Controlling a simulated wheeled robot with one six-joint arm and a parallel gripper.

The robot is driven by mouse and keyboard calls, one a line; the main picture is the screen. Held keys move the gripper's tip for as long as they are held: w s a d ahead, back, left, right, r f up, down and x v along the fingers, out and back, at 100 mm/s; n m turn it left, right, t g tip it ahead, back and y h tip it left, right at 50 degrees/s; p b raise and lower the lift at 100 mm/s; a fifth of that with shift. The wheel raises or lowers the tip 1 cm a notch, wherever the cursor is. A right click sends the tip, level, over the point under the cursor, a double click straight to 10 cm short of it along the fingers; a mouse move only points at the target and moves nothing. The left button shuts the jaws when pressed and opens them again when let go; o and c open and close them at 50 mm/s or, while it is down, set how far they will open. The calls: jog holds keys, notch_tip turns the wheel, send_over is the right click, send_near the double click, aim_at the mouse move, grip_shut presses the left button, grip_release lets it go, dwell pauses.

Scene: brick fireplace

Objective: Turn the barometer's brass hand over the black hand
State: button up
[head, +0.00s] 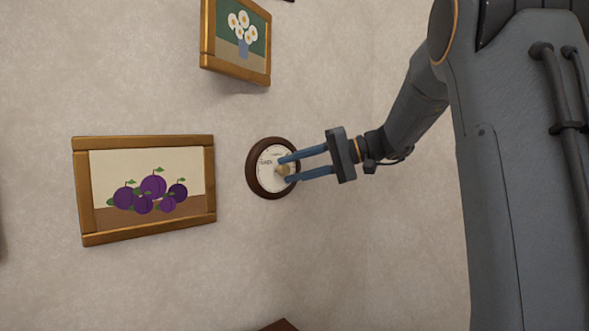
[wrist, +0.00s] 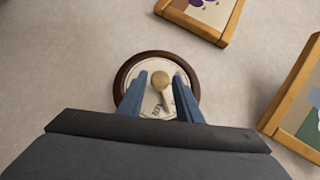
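The barometer (head: 252,178) is a round dial with a dark brown wooden rim and a white face, hung on the wall. In the wrist view the barometer (wrist: 122,78) is straight ahead. A round brass knob (wrist: 161,79) stands out at its centre, and a pale brass hand (wrist: 168,102) seems to run from it toward the picture's bottom. The black hand cannot be made out. My gripper (head: 287,169) is open, its two blue fingers in front of the dial. In the wrist view one finger is on each side of the knob, with a gap showing.
A plum picture (head: 78,190) in a gilt frame hangs left of the barometer. A flower picture (head: 207,35) in a gilt frame hangs above it. A brown corner (head: 280,325) shows at the bottom edge. The wall right of the barometer is bare.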

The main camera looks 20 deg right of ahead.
jog(key=shift+o, duration=0.8)
jog(key=b+v, duration=0.1)
jog(key=v, duration=0.7)
